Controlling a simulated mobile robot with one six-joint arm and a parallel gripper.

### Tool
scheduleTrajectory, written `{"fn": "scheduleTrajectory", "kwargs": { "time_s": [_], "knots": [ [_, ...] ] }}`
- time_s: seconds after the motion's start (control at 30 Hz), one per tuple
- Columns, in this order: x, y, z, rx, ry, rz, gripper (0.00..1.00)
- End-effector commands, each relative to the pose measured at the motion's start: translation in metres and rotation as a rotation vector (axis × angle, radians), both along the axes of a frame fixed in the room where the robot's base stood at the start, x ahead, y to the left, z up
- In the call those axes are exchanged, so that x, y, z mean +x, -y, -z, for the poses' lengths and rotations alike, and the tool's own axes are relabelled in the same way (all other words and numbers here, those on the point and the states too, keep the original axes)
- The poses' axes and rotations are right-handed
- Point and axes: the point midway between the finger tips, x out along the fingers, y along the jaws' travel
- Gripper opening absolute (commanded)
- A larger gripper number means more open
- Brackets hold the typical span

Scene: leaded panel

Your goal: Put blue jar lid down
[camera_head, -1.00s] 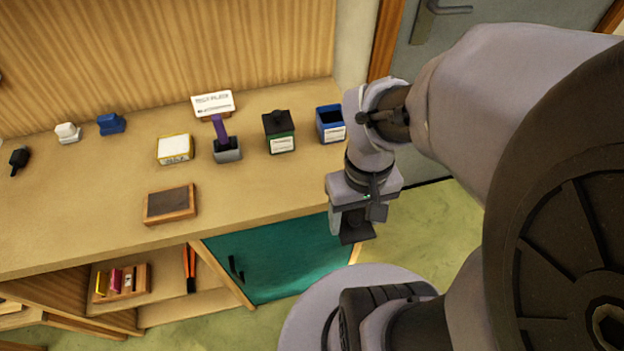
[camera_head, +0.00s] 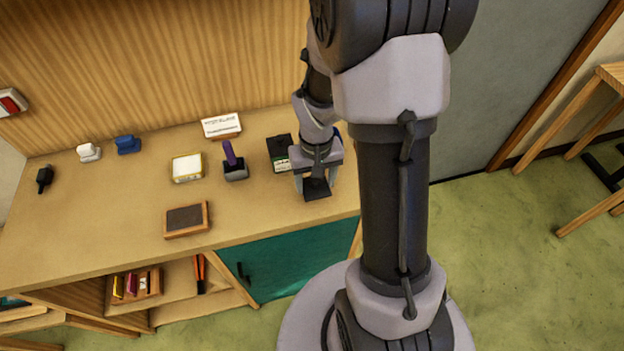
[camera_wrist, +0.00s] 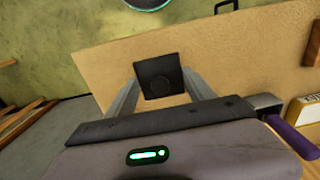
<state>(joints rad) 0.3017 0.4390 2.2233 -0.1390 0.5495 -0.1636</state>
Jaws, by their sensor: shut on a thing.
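My gripper (camera_head: 315,181) is shut on a black square lid, the blue jar lid (camera_head: 316,190). It holds the lid over the right end of the worktop, near the front edge. In the wrist view the lid (camera_wrist: 158,77) sits between the two fingers, with a faint round shape in its middle. I cannot tell whether the lid touches the worktop. The blue jar (camera_head: 341,131) is mostly hidden behind my gripper and arm. The green jar (camera_head: 281,161), with a black top and white label, stands just left of my gripper.
A purple-handled tool in a grey holder (camera_head: 235,172), a yellow-edged tin (camera_head: 187,168) and a white card (camera_head: 221,126) stand left of the jars. A wood-framed dark slab (camera_head: 187,219) lies near the front. The worktop (camera_head: 258,217) between slab and gripper is bare.

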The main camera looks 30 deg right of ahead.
Motion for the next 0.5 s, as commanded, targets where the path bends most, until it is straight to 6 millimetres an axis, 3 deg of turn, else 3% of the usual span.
{"fn": "scheduleTrajectory", "kwargs": {
  "time_s": [0.03, 0.13, 0.47, 0.5],
  "knots": [
    [-0.003, -0.001, 0.017, 0.002, -0.008, 0.001, 0.23],
    [-0.003, 0.000, 0.034, 0.002, -0.007, 0.001, 0.23],
    [-0.003, 0.000, 0.036, 0.001, -0.005, 0.001, 0.23],
    [-0.003, 0.000, 0.036, 0.001, -0.005, 0.001, 0.66]
  ]
}}
